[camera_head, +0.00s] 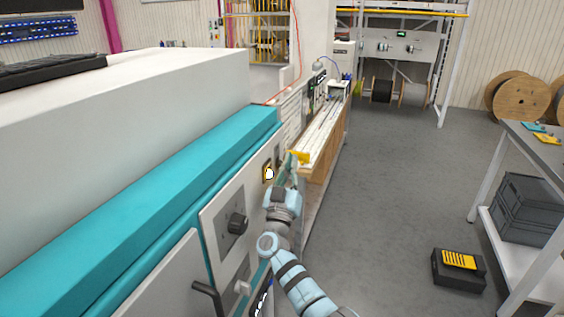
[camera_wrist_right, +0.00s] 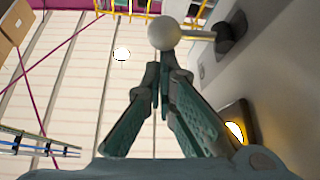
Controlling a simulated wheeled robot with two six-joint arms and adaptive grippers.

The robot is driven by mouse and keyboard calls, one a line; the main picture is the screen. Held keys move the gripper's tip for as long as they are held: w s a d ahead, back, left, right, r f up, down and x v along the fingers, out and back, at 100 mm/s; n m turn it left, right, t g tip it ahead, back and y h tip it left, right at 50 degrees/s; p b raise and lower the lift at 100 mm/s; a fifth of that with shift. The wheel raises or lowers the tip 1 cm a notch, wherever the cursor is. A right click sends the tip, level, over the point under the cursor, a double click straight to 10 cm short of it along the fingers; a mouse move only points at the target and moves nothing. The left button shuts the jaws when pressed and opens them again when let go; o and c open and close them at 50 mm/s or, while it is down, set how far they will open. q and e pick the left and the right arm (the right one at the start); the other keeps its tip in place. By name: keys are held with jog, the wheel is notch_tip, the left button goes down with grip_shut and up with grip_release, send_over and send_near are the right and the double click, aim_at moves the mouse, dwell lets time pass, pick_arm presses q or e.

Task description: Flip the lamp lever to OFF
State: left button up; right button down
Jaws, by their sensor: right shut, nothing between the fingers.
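The lever shows in the right wrist view as a pale ball knob (camera_wrist_right: 163,33) on a light stem, which runs right to a dark pivot (camera_wrist_right: 231,34) on the grey panel. My right gripper (camera_wrist_right: 161,82) is shut and empty, its fingertips just below the knob in that view. I cannot tell whether they touch it. In the head view my right gripper (camera_head: 291,170) is beside the machine's front panel, and I cannot make out the lever clearly. My left gripper is not in view.
A black rotary knob (camera_head: 238,223) and a dark handle (camera_head: 208,297) stick out from the machine front near my right arm. A long bench (camera_head: 322,137) stands beyond the gripper. The grey floor to the right is open, with a black-and-yellow case (camera_head: 459,270) near a table.

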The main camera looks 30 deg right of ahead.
jog(key=m+g, duration=0.1)
jog(key=m, duration=0.1)
jog(key=f+m+h+b, duration=0.1)
jog(key=shift+s+d+f+m+g+h, duration=0.1)
jog(key=shift+s+d+m+g+h, duration=0.1)
jog(key=shift+m+g+h, duration=0.15)
jog(key=v, duration=1.2)
